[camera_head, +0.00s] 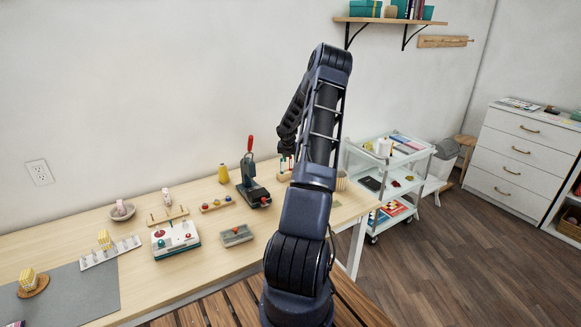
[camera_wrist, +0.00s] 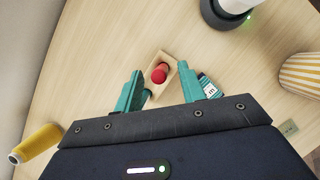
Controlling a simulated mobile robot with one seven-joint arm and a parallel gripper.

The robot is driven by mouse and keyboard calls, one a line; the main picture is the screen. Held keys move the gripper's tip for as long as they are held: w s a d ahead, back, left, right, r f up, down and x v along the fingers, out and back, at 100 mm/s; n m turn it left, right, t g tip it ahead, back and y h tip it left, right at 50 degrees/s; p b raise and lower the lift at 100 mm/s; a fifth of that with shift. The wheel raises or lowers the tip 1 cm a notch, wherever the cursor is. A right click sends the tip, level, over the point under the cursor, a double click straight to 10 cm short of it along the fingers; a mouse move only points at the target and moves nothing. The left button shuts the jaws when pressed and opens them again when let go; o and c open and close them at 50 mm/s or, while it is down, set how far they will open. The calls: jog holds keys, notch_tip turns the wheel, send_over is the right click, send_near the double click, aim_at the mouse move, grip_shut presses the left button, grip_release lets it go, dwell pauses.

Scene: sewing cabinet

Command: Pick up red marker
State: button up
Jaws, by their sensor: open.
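The red marker shows in the wrist view as a round red end (camera_wrist: 159,74) standing in a small wooden holder (camera_wrist: 165,58). My gripper (camera_wrist: 160,68) is open, with one teal finger on each side of the red end and none seen touching it. A green cylinder shows beside the left finger, and a dark piece with a white label (camera_wrist: 209,89) beside the right finger; both are partly hidden. In the head view my gripper (camera_head: 287,163) is pointed down over the wooden holder (camera_head: 285,176) at the table's back right. The red marker cannot be made out there.
A striped cup (camera_wrist: 302,73) stands right of the holder, also in the head view (camera_head: 341,181). A dark press with a red handle (camera_head: 252,182) stands left of my gripper. A white cart (camera_head: 390,175) is beyond the table.

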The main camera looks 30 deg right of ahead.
aim_at(291, 166)
jog(key=shift+x, duration=1.25)
grip_shut()
